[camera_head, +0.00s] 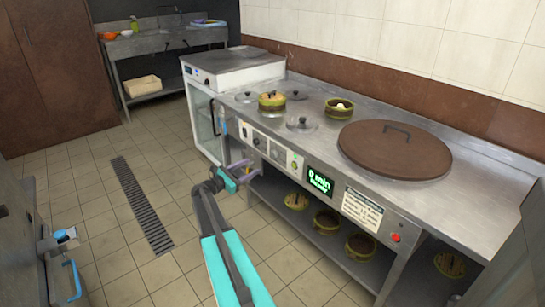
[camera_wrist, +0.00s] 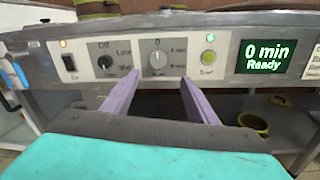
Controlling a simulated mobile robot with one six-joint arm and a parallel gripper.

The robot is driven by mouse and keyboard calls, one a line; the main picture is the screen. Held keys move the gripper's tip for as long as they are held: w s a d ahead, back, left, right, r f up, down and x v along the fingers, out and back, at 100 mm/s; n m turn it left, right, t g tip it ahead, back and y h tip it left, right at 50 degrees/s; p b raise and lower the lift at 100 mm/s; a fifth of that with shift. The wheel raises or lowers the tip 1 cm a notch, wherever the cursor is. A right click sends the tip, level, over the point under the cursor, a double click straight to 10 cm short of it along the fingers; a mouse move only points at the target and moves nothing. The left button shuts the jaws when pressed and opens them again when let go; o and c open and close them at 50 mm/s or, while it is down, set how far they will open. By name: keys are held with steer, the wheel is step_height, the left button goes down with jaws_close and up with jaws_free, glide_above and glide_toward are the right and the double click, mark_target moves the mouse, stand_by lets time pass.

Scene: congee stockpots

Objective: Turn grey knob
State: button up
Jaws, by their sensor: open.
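The grey knob (camera_wrist: 158,58) sits on the white control panel in the wrist view, between a black knob (camera_wrist: 104,61) and a green button (camera_wrist: 208,57). In the head view the grey knob (camera_head: 276,154) is small on the counter's front panel. My gripper (camera_wrist: 160,77) is open and empty, its two purple fingers pointing at the panel. The fingertips show just below and to either side of the grey knob. They appear short of the panel; contact cannot be told. In the head view my gripper (camera_head: 246,168) is in front of the counter.
A black rocker switch (camera_wrist: 69,62) is left of the knobs. A green display (camera_wrist: 264,57) reading "0 min Ready" is to the right. A large brown lid (camera_head: 395,150) and bamboo steamers (camera_head: 339,108) are on the counter. The lower shelf holds several baskets. Tiled floor in front is clear.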

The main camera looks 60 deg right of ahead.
mark_target(273, 155)
steer(key=x, duration=1.3)
steer(key=shift+d, duration=0.25)
